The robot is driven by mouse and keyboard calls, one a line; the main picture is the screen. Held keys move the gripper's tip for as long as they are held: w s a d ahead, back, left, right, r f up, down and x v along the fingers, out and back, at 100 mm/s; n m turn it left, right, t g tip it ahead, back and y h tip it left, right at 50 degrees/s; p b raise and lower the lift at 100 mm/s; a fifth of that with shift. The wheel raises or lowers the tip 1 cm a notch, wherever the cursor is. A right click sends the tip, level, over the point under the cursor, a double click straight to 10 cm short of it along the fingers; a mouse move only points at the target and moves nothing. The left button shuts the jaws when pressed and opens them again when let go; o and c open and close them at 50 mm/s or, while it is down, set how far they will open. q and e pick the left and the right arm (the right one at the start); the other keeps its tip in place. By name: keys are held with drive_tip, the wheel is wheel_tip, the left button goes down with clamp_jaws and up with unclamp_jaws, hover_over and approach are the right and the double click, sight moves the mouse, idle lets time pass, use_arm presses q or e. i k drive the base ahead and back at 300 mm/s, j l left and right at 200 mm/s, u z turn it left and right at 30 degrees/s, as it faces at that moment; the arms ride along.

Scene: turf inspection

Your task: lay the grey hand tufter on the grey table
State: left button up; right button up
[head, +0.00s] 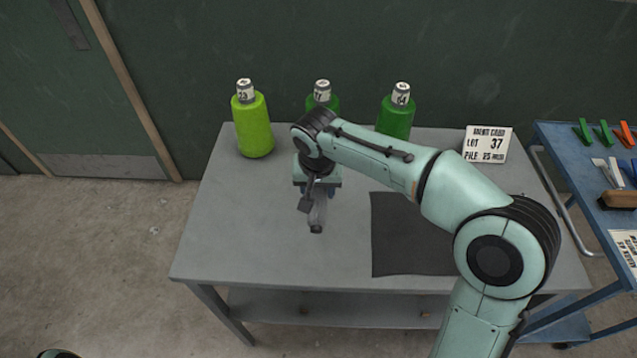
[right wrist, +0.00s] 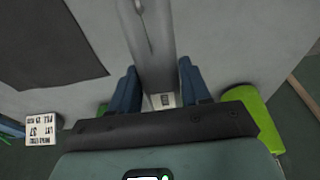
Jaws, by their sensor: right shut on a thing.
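My right gripper (head: 319,190) is over the left-middle of the grey table (head: 235,230). It is shut on the grey hand tufter (head: 317,216), whose end sticks out below the wrist toward the table's front. In the right wrist view the tufter (right wrist: 152,42) runs between the two blue fingers of the gripper (right wrist: 156,88), with the table surface behind it. I cannot tell whether the tufter touches the table. Part of it is hidden by the wrist. My left gripper is not in view.
A lime yarn cone (head: 253,130) and two green cones, one (head: 396,118) partly behind my arm, stand along the back. A lot card (head: 487,144) stands back right. A dark mat (head: 400,245) lies right of the tufter. A blue cart (head: 570,160) stands at right. The table's front left is clear.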

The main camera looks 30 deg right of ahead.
sight(276, 214)
drive_tip(key=k+j, duration=0.8)
drive_tip(key=k, duration=0.05)
